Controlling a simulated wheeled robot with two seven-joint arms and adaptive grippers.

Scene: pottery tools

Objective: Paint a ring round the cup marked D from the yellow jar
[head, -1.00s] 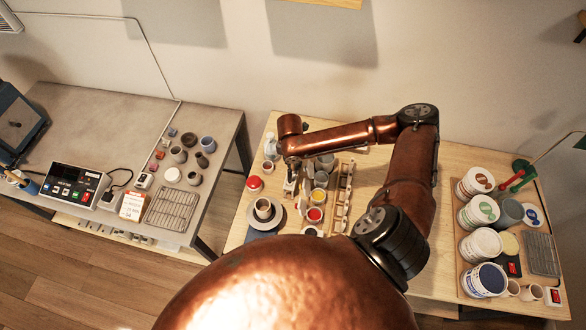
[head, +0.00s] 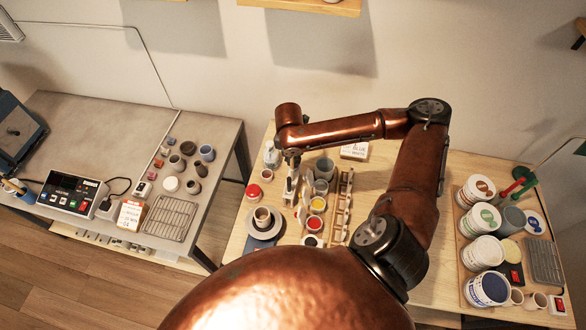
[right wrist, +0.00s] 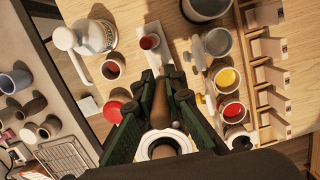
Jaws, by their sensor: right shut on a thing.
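My right gripper (head: 291,180) points down over the pale wooden table, left of the paint jars. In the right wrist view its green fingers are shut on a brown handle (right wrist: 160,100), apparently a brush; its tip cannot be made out. The yellow jar (head: 317,204) stands open behind the red one; it also shows in the right wrist view (right wrist: 227,80). A pale cup (head: 262,214) stands upright on a grey round wheel (head: 276,232), nearer me than the gripper. No letter is readable on it. My left gripper is out of view.
A red jar (head: 314,223) stands beside the yellow one, with a slotted wooden rack (head: 341,205) to their right. A white bottle (head: 271,154) and a red-lidded jar (head: 253,190) stand left. Large tubs (head: 482,252) fill the right side. A grey table (head: 110,125) stands apart at left.

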